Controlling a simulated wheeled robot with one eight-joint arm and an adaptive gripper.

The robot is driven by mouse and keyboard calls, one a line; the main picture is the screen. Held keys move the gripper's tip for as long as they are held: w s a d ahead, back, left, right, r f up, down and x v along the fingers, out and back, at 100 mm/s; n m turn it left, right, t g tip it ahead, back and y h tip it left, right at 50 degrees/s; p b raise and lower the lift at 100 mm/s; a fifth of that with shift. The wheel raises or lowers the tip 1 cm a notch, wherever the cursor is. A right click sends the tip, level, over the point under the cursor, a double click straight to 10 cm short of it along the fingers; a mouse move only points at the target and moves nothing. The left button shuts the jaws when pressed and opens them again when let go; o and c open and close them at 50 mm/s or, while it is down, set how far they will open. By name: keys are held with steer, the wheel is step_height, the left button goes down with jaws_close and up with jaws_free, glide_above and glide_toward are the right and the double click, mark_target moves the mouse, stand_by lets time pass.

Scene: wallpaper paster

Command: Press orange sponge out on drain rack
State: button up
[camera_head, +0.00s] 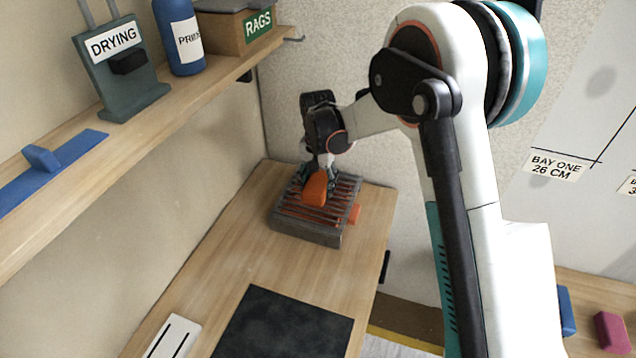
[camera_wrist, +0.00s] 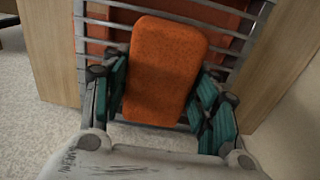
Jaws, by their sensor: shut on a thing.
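The orange sponge (camera_head: 316,187) is at the grey slatted drain rack (camera_head: 305,236), over its slats. It is a rounded block and also shows large in the wrist view (camera_wrist: 163,72), in front of the rack's bars (camera_wrist: 230,12). My gripper (camera_wrist: 162,98) has its teal fingers on both sides of the sponge and is shut on it. In the head view my gripper (camera_head: 318,172) reaches down to the rack from behind. I cannot tell whether the sponge touches the slats. Orange shows beneath the slats and at the rack's right side.
The rack stands on a wooden counter (camera_head: 235,257) near the wall corner. A black mat (camera_head: 285,325) and a white slotted plate (camera_head: 172,338) lie nearer. A shelf at left holds a "DRYING" stand (camera_head: 120,75), a blue bottle (camera_head: 180,45) and a "RAGS" box (camera_head: 225,32).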

steer(key=shift+s+f+b, duration=0.1)
steer(key=shift+f+b, duration=0.2)
steer(key=shift+f, duration=0.15)
stand_by(1.0)
steer(key=shift+r+p, duration=2.05)
steer(key=shift+r, duration=1.5)
